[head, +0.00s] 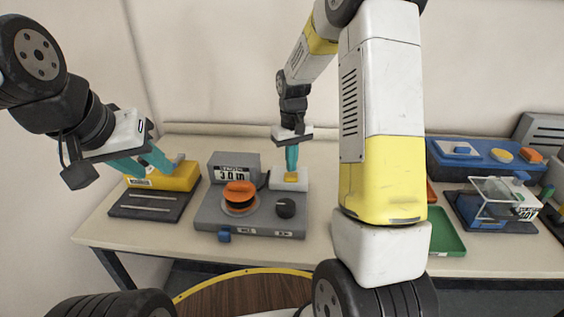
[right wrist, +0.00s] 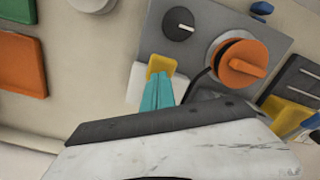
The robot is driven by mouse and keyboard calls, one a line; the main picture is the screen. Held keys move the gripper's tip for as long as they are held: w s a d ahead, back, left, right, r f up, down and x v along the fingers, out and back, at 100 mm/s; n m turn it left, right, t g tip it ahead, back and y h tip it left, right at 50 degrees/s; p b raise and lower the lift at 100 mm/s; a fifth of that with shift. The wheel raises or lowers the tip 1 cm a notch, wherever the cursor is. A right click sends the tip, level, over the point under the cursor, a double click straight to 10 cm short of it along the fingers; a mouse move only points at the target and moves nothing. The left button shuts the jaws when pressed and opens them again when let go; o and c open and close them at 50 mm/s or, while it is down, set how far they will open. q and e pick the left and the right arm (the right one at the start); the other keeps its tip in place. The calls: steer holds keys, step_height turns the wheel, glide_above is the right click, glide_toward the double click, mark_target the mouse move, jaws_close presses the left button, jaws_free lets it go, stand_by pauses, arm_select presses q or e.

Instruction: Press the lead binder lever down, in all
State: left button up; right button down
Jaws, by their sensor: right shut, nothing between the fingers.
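A grey unit (head: 213,214) on the bench carries a display, an orange knob (head: 239,194) and a dark dial (head: 286,208). At its back right corner a white block (head: 303,181) bears a small yellow piece (head: 291,178), perhaps the lever; I cannot tell how far down it is. My right gripper (head: 291,170) is shut and empty, pointing down with its teal tips at the yellow piece. In the right wrist view the tips (right wrist: 160,82) meet or nearly touch the yellow piece (right wrist: 161,65). My left gripper (head: 143,165) is open beside a yellow box (head: 178,180) with a grey top part.
A dark slotted plate (head: 150,205) lies before the yellow box. To the right are a green tray (head: 446,235), a blue tray (head: 470,166) with small parts, and a clear-covered device (head: 492,203). My right arm hides the bench's middle right.

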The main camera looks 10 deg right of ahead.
mark_target(291, 175)
steer(key=shift+f, duration=0.15)
stand_by(0.3)
steer(key=shift+f, duration=2.6)
steer(key=shift+r, duration=4.8)
